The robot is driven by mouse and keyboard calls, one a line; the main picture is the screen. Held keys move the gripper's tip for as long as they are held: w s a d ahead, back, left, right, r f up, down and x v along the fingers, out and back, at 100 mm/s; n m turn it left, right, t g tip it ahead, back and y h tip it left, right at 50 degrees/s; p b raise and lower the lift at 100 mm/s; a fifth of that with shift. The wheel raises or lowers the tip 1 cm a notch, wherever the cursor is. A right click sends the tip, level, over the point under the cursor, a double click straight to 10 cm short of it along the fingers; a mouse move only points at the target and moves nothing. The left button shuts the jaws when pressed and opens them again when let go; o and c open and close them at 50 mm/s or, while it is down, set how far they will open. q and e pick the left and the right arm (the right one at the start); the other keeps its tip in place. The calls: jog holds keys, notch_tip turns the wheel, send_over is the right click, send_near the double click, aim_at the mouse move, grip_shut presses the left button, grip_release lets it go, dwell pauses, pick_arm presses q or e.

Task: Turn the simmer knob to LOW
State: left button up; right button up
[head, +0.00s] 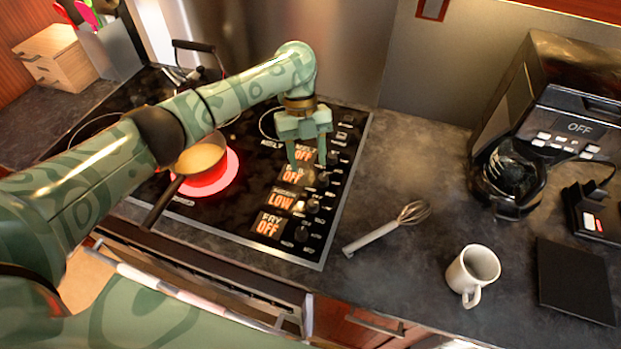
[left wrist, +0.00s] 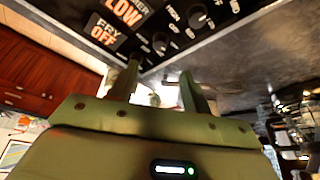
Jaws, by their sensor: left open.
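The control panel sits at the right side of the black glass cooktop (head: 255,215). The third display from the back (head: 281,199) reads LOW; its small label is hard to read. Its round black knob (head: 313,205) is just to its right and also shows in the left wrist view (left wrist: 197,16). My left gripper (head: 308,162) is open and empty, fingers pointing down above the panel's farther displays and knobs. It partly hides them. Its fingers (left wrist: 158,88) also show apart in the left wrist view. I cannot tell whether they touch anything. My right gripper is not in view.
A pan (head: 200,158) sits on a glowing red burner (head: 214,180), under my left arm. The other readable displays show OFF. A whisk (head: 388,228) and a white mug (head: 472,271) are on the counter to the right. A coffee maker (head: 560,110) stands farther right.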

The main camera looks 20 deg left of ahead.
pick_arm(q)
jog(key=v, duration=0.5)
jog(key=shift+w+r+p, duration=0.1)
jog(key=shift+r+p, duration=0.05)
jog(key=shift+p, duration=0.15)
